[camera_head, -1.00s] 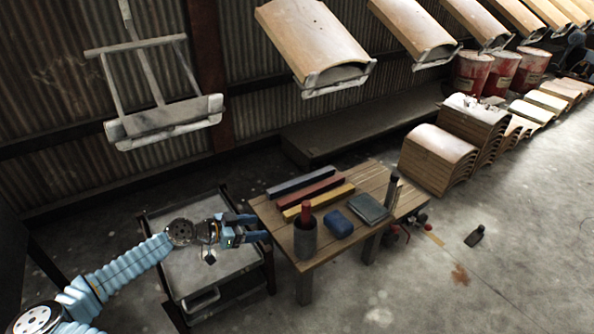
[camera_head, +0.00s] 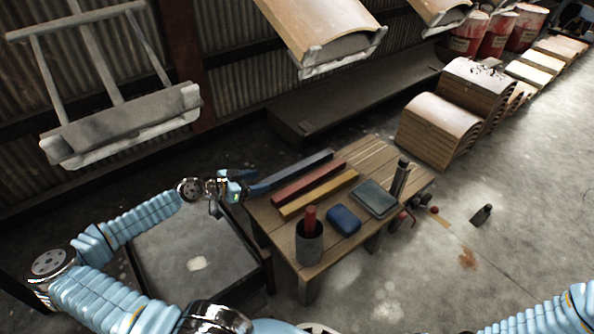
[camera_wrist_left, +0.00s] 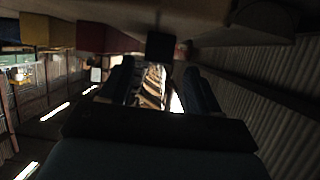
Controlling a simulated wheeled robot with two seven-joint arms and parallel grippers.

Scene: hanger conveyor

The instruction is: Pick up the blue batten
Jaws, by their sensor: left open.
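The blue batten (camera_head: 300,168) lies on the wooden table (camera_head: 385,150), along its back-left side, beside the red batten (camera_head: 309,183) and the yellow batten (camera_head: 319,194). My left gripper (camera_head: 262,188) is at the near-left end of the blue batten, open and empty, pointing along it. In the left wrist view the batten's dark end (camera_wrist_left: 160,46) shows ahead between the two spread fingers (camera_wrist_left: 158,82), apart from them as far as I can see. My right gripper is not in view.
The red batten runs close to the blue one. A cup with a red object (camera_head: 309,243), a blue case (camera_head: 343,220), a dark book (camera_head: 374,198) and a dark bottle (camera_head: 400,176) stand on the table. A grey cart (camera_head: 195,250) is left of the table.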

